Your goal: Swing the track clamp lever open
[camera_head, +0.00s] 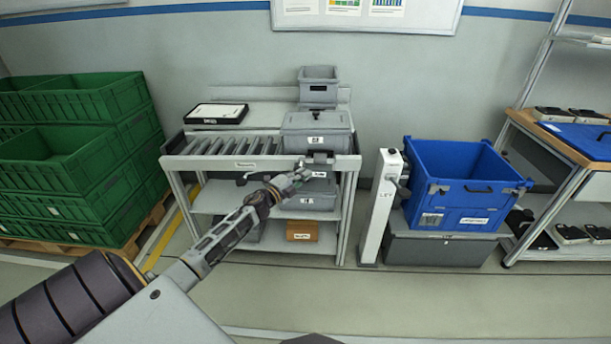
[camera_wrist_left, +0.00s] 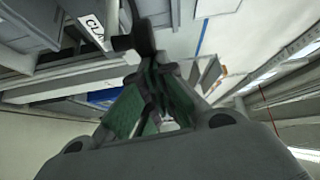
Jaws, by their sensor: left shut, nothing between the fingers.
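The track clamp (camera_head: 320,157) is a small grey block with dark parts at the front right end of the roller track (camera_head: 225,146). My left gripper (camera_head: 302,174) is just below and in front of it and hides part of it. In the left wrist view, a dark lever (camera_wrist_left: 142,34) stands near the fingertips, beside a partly readable white label (camera_wrist_left: 92,27). My left gripper (camera_wrist_left: 158,68) is shut there, with green finger pads and nothing between them. I cannot tell whether the fingertips touch the lever. My right gripper is not in view.
A grey bin (camera_head: 317,141) sits on the track's right end; a smaller bin (camera_head: 319,88) stands behind it. A white post (camera_head: 378,208) and a blue crate (camera_head: 462,217) stand to the right. Green crates (camera_head: 75,214) are stacked left. The front floor is clear.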

